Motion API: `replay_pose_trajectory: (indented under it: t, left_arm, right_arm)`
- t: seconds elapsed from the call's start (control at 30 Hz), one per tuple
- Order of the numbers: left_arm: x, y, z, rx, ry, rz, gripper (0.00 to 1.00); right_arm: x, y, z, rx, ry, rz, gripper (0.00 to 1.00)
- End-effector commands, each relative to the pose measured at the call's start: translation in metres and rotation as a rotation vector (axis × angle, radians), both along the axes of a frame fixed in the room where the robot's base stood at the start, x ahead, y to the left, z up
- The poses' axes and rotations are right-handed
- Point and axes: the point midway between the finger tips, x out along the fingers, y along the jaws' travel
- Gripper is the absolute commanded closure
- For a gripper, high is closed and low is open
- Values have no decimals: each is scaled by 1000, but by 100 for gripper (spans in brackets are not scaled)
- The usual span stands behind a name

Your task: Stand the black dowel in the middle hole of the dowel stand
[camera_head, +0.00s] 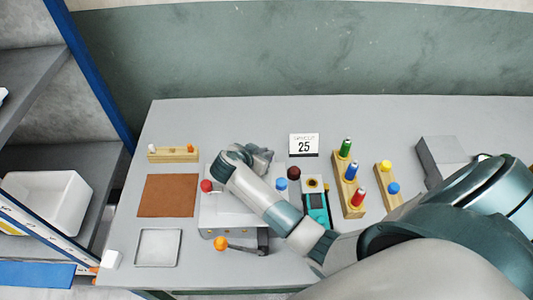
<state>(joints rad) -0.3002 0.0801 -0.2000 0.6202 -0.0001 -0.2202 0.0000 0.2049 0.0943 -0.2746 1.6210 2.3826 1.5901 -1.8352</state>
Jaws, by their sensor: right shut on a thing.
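A light wooden dowel stand (173,155) lies at the back left of the table. A white piece stands at its left end and an orange one towards its right end, with a gap between them. My right gripper (250,156) is to the right of this stand, above the back of a pale box-like unit. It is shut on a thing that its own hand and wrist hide. I cannot make out the black dowel anywhere in view. My left gripper is not in view.
The pale unit (213,218) has red and blue knobs. A brown mat (168,195) and a metal tray (158,248) lie left of it. A block (353,209) with green, blue and red bottles, a calendar (304,144) and a teal device (316,211) stand to the right.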

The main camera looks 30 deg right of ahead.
Motion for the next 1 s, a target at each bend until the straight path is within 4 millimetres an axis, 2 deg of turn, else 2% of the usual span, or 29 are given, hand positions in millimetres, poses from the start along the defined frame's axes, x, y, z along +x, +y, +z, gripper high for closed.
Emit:
replay_pose_trajectory:
  t: [0.27, 0.47, 1.0]
  left_arm:
    - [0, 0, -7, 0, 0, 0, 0]
    - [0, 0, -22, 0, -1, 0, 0]
    - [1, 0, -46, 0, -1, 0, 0]
  right_arm:
    - [1, 0, 12, 1, -4, -1, 100]
    - [1, 1, 39, 3, -7, -1, 100]
    - [-78, -35, 90, 0, -5, -1, 100]
